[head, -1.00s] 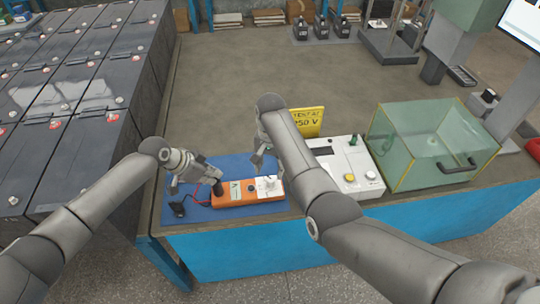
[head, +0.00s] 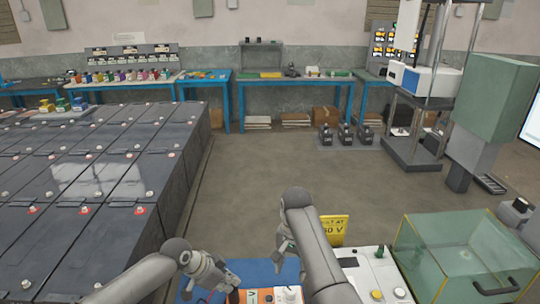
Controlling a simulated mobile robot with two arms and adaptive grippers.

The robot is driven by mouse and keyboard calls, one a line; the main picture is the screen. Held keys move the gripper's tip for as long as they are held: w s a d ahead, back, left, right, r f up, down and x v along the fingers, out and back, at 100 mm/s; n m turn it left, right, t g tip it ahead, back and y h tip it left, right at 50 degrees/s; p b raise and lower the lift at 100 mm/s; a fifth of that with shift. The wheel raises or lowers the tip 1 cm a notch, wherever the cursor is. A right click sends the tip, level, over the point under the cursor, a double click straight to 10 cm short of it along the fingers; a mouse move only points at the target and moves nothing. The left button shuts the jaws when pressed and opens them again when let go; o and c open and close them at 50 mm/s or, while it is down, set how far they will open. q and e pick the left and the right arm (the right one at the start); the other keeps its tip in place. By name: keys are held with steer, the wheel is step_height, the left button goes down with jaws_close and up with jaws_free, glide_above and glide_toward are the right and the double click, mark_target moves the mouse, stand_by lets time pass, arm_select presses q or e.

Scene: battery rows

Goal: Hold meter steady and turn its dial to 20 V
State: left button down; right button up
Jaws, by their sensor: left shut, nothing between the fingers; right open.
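The orange meter (head: 256,297) lies on a blue mat (head: 258,270) at the bottom edge of the head view, and its lower part is cut off. A pale part (head: 290,294) shows at its right end; the dial setting is too small to read. My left gripper (head: 228,281) is shut and empty, at the meter's left end; I cannot tell whether it touches. My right gripper (head: 284,254) is open above the mat, behind the meter's right end, and partly hidden by its own arm.
Right of my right arm are a yellow voltage sign (head: 334,229), a white box with knobs (head: 372,270) and a clear green-tinted tank (head: 465,255). Large dark batteries (head: 85,190) fill the left. The floor (head: 300,170) beyond is open, with benches at the back wall.

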arm_select(q)
steer(key=shift+w+r+p, duration=0.1)
steer(key=shift+r+p, duration=0.5)
steer(key=shift+r, duration=0.2)
steer(key=shift+r+p, duration=1.6)
steer(key=shift+r, duration=0.5)
